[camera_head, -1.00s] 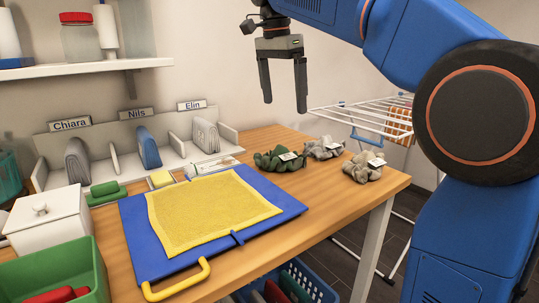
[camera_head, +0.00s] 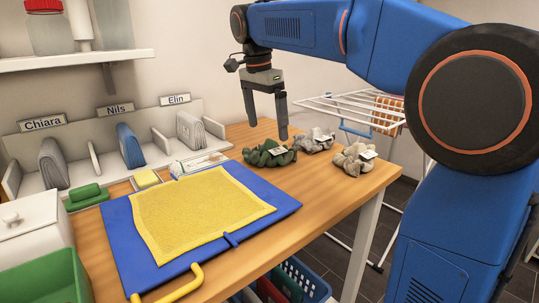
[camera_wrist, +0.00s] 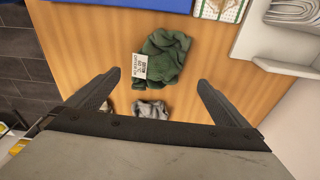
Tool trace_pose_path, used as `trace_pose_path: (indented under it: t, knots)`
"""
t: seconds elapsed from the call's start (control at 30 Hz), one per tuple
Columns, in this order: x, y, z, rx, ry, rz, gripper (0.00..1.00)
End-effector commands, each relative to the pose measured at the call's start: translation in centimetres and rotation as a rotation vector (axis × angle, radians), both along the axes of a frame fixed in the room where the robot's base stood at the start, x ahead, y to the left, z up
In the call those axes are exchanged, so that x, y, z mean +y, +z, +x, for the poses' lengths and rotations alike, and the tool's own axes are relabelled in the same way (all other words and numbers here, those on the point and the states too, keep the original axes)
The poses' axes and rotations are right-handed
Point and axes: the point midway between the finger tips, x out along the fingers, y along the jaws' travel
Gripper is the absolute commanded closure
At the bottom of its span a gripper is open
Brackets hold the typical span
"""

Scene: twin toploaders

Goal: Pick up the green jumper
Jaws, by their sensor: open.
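The green jumper (camera_head: 268,153) is a crumpled dark green bundle with a white tag, lying on the wooden table right of the blue folding board. In the wrist view the green jumper (camera_wrist: 168,58) lies ahead of and between the fingers, with its tag at its left side. My gripper (camera_head: 267,132) is open and empty. It hangs pointing down above the jumper, apart from it as far as I can tell. In the wrist view my gripper (camera_wrist: 155,90) shows its two fingers spread wide with nothing between them.
A blue board (camera_head: 280,208) with a yellow cloth (camera_head: 200,212) lies left. A named shelf (camera_head: 92,140) and a drying rack (camera_head: 350,112) stand behind.

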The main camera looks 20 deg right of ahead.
Motion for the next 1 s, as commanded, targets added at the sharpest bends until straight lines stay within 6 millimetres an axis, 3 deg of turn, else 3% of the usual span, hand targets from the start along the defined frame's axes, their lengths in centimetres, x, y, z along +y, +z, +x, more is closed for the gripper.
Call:
trace_pose_path:
  t: [0.33,0.6,0.93,0.97,1.0]
  knots:
    - [-0.4,-2.5,0.0,0.001,-0.001,0.0,0.0]
    - [-1.0,-6.0,-0.1,0.002,0.0,-0.001,0.0]
    - [-1.1,-6.7,-0.1,0.0,0.0,0.0,0.0]
    - [-1.1,-6.7,-0.1,0.0,0.0,0.0,0.02]
    - [-1.1,-6.7,-0.1,0.0,0.0,0.0,0.12]
